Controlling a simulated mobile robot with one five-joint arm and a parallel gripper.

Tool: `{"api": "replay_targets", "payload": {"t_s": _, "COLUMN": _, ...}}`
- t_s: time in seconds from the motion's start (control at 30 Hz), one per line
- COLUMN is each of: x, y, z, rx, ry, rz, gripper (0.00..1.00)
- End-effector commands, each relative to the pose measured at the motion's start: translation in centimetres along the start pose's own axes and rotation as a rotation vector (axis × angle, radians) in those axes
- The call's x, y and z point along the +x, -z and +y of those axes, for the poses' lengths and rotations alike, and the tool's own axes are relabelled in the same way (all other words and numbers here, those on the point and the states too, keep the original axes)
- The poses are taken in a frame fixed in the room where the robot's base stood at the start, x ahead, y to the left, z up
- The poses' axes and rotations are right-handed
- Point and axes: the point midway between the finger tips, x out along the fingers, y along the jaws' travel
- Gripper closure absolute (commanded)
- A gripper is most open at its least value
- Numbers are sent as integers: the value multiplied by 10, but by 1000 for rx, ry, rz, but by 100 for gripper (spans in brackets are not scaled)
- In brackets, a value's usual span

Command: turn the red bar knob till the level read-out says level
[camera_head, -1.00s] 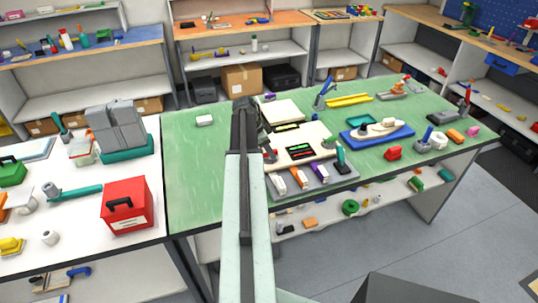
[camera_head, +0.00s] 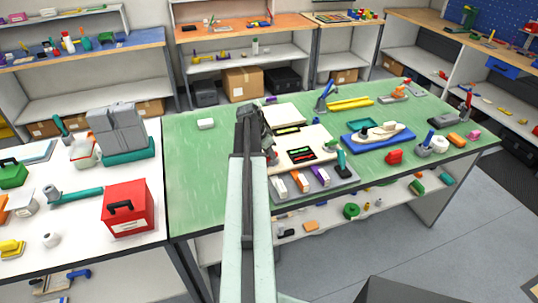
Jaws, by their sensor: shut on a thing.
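The cream panel device (camera_head: 312,134) lies on the green bench. It has a dark display (camera_head: 299,153) with small red and green marks, too small to read, and a second dark strip (camera_head: 288,130) with yellow marks. I cannot tell whether either says level. My gripper (camera_head: 268,147) is at the panel's left edge, mostly hidden behind my arm's dark end. A small reddish part, likely the red bar knob (camera_head: 271,157), shows at its tips. The gripper appears shut on it. The knob's angle is hidden.
A grey tray (camera_head: 325,187) with several coloured blocks lies in front of the panel. A toy boat on a blue base (camera_head: 350,138) stands to the right. A red toolbox (camera_head: 128,208) is on the white bench at left.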

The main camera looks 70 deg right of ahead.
Motion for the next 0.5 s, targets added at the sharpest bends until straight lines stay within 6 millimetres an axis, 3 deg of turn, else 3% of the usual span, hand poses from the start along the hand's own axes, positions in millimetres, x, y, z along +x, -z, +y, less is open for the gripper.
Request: {"api": "replay_targets", "payload": {"t_s": 0.5, "x": 0, "y": 3, "z": 6, "rx": -448, "ry": 185, "rz": 4, "gripper": 100}}
